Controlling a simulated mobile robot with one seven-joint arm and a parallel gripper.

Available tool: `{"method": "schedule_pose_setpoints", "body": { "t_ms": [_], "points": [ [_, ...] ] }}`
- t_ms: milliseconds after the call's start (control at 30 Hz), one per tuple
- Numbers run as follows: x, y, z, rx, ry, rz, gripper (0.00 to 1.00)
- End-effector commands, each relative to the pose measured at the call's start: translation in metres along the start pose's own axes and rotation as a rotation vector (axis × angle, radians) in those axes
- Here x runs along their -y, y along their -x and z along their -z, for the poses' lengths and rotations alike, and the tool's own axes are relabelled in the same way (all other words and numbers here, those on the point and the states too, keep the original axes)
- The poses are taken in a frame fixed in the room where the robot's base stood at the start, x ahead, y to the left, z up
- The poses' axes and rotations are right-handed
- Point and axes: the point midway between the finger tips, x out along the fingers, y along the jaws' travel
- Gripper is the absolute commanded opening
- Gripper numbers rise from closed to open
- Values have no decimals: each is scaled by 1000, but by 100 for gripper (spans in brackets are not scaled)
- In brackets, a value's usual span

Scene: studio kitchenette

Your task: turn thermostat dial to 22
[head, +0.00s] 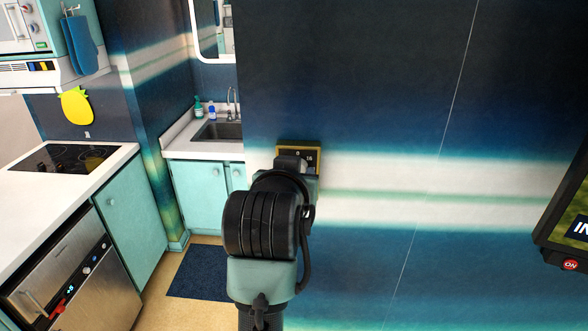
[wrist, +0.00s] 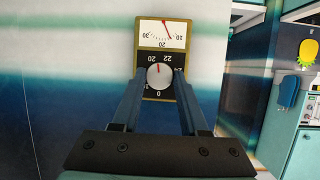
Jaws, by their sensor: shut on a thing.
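The thermostat (wrist: 189,91) is a yellow-framed box on the wall, upside down in the wrist view. It has a white gauge (wrist: 163,34) with a red needle and, beside that, a round silver dial (wrist: 154,81). The dial's red mark points up in the wrist view, by the 20 and 22 labels; I cannot tell its exact setting. My gripper (wrist: 160,84) is shut on the dial, one finger on each side. In the head view the thermostat (head: 318,156) is partly hidden behind my gripper (head: 290,166).
The wall right of the thermostat is bare up to a dark screen (head: 570,215). A sink counter (head: 180,140) and teal cabinets stand to the left. A white counter with a black cooktop (head: 75,158) is farther left. A blue mat (head: 203,272) lies on the floor.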

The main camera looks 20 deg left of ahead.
Motion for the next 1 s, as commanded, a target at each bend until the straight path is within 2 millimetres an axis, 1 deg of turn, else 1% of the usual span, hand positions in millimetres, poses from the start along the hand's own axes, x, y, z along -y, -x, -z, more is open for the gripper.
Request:
{"method": "schedule_pose_setpoints", "body": {
  "t_ms": [300, 500, 700, 1000],
  "points": [
    [-3, 0, 0, 17, -258, 101, 0],
    [-4, 0, 0, 26, -376, 148, 0],
    [-4, 0, 0, 31, -451, 179, 0],
    [-4, 0, 0, 33, -490, 195, 0]
  ]
}}
